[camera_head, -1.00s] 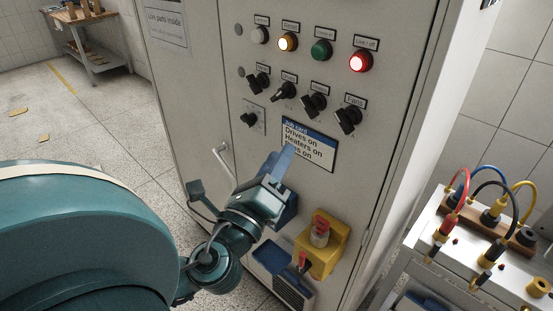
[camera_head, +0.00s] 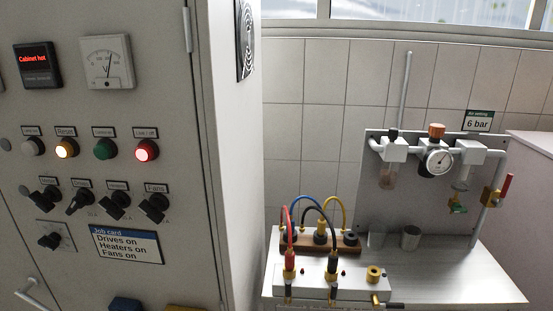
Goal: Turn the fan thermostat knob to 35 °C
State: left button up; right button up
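The control cabinet (camera_head: 175,130) fills the left of the head view. A small black knob (camera_head: 49,241) on a plate with a scale sits at its lower left, below the row of switches; its markings are too small to read, so I cannot tell if it is the fan thermostat or where it points. A black rotary switch labelled Fans (camera_head: 155,207) ends the row at right. The display (camera_head: 37,64) reads "Cabinet hot". The job card (camera_head: 127,246) reads "Drives on, Heaters on, Fans on". Neither of my grippers is in view.
A cabinet door handle (camera_head: 35,301) juts out at lower left.

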aim_at(51, 242)
jog(key=k+l+u, duration=0.1)
jog(key=u, duration=1.25)
jog(key=k+j, duration=0.05)
